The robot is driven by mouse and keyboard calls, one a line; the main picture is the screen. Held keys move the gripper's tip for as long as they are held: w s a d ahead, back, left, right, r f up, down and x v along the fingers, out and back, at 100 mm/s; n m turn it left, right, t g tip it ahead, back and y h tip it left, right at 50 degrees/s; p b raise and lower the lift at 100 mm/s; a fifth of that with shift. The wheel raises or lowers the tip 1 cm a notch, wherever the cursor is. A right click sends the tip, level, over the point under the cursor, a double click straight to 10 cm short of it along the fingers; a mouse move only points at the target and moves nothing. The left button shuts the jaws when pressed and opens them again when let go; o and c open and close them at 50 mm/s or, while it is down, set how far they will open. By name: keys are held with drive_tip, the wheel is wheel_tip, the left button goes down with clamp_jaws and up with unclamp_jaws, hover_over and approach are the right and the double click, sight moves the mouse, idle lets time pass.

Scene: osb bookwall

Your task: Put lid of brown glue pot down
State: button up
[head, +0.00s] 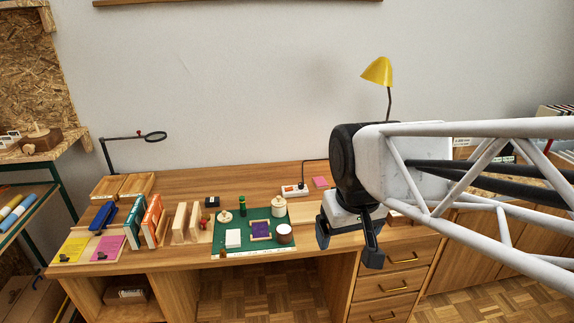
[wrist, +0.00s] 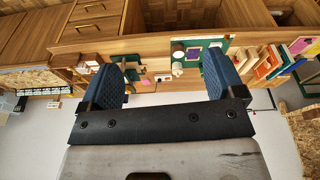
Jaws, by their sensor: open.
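The brown glue pot (head: 284,233) stands on the green cutting mat near its front right corner, with a pale round top. A pale lid with a knob (head: 225,217) sits at the mat's left edge; I cannot tell for sure which pot it belongs to. A cream pot (head: 279,206) with a knobbed pale top stands behind the brown one. My gripper (head: 347,245) is open and empty, to the right of the mat near the table's front edge. In the wrist view, nothing is between its fingers (wrist: 165,78) at close range.
The green mat (head: 216,243) also bears a white block (head: 233,239) and a purple pad (head: 260,230). Upright books (head: 153,220) and wooden dividers stand left of it. A power strip (head: 294,190) lies behind, and a yellow lamp (head: 377,72) rises at the back right.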

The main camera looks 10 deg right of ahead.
drive_tip(key=s+d+f+m, duration=0.1)
drive_tip(key=s+f, duration=0.1)
drive_tip(key=s, duration=0.4)
drive_tip(key=shift+s, duration=0.25)
